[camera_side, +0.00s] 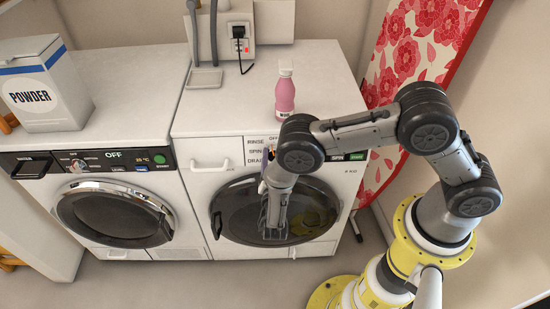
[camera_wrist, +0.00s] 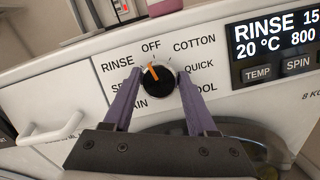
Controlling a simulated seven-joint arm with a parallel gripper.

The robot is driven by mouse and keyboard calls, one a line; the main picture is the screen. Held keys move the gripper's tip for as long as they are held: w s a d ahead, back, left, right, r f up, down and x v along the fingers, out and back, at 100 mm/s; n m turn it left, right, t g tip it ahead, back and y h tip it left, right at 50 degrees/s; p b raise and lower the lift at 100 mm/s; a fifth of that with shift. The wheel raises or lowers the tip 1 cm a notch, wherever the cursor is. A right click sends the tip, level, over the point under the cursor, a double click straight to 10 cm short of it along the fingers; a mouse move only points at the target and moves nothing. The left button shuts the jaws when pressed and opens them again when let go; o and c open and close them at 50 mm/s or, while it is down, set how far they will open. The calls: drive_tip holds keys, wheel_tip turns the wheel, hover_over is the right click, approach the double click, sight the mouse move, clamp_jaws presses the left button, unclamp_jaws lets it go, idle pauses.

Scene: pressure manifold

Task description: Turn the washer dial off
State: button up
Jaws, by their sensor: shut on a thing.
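The washer dial (camera_wrist: 160,85) is a round black knob with an orange pointer, on the white front panel of the right-hand machine. Its pointer leans up and slightly left, towards the gap between the RINSE and OFF labels. The display (camera_wrist: 277,38) beside it reads RINSE, 20 °C. My gripper (camera_wrist: 158,78) is shut on the dial, one purple finger on each side.
A second machine (camera_side: 95,200) on the left has a display reading OFF. A pink bottle (camera_side: 285,92) stands on the right washer's top, close to my arm. A powder box (camera_side: 45,85) is on the left machine. A drawer handle (camera_wrist: 50,130) is left of the dial.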

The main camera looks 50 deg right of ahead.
drive_tip(key=shift+m+g, duration=0.4)
drive_tip(key=shift+m, duration=1)
drive_tip(key=shift+h, duration=0.3)
drive_tip(key=o, duration=1.4)
drive_tip(key=shift+c, duration=0.2)
drive_tip(key=v, duration=1.4)
drive_tip(key=shift+w+d, duration=0.1)
